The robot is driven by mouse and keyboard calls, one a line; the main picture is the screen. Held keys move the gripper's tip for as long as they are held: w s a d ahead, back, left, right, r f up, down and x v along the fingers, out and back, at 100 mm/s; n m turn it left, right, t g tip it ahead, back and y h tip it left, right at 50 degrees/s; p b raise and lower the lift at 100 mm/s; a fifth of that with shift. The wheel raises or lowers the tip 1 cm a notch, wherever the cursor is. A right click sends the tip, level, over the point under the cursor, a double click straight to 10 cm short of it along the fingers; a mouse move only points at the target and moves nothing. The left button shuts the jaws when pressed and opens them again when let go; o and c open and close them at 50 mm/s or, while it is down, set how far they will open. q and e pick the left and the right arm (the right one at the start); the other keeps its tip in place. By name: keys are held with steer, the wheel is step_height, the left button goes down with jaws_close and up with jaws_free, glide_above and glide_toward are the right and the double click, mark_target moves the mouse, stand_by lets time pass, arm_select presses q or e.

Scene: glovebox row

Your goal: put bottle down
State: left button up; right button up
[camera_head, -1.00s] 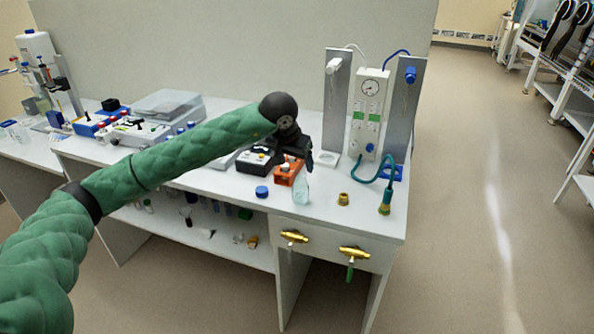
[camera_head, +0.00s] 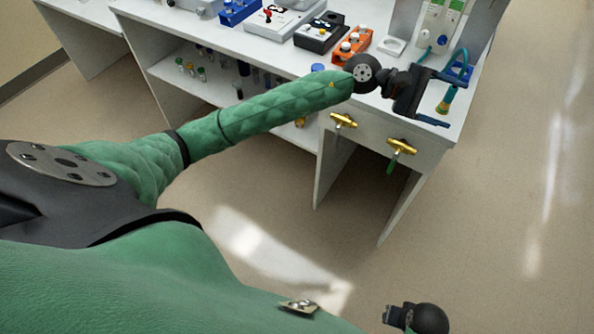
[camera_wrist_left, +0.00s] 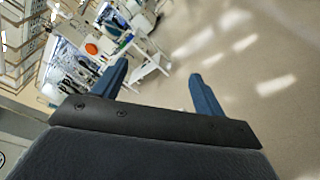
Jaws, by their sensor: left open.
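My left gripper (camera_head: 446,99) is over the right front part of the white bench (camera_head: 300,62), pointing right. Its two blue fingers are wide apart. The left wrist view shows the same open fingers (camera_wrist_left: 162,84) with nothing between them, only floor and distant furniture beyond. The spot beside the orange rack (camera_head: 350,45), where a clear bottle showed earlier, is covered by my black wrist. My right gripper's fingers are not in view.
A blue cap (camera_head: 318,67) lies near the bench's front edge. A black-topped device (camera_head: 320,33) stands left of the orange rack. Two brass taps (camera_head: 343,121) stick out from the bench front.

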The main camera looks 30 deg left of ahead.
arm_select(q)
steer(key=w+a+f+n+t+y, duration=0.15)
steer(key=a+n+t+y, duration=0.45)
steer(key=n, duration=1)
steer(key=a+f+n+t+y, duration=0.1)
steer(key=a+f+n+t, duration=0.15)
steer(key=n+t, duration=1.1)
steer(key=s+a+f+n+g+y, duration=0.3)
steer(key=f+n+y, duration=0.2)
steer(key=f+n, duration=0.4)
steer(key=s+a+f+n+g+y, duration=0.2)
steer(key=a+f+n+g+y, duration=0.2)
steer(key=f+n, duration=0.45)
steer(key=s+a+f+n+g+y, duration=0.1)
steer(key=s+a+f+n+g, duration=0.1)
steer(key=s+f+n+g, duration=0.85)
steer(key=s+f, duration=0.3)
steer(key=s, duration=0.3)
steer(key=s+f+n+g+h, duration=0.1)
steer(key=s+f+n+g, duration=0.1)
steer(key=s+f, duration=0.2)
steer(key=s+f+n+g, duration=0.1)
steer(key=s+f, duration=0.3)
steer(key=s, duration=0.6)
steer(key=shift+s+d+g+h, duration=0.3)
steer(key=shift+s+d, duration=0.05)
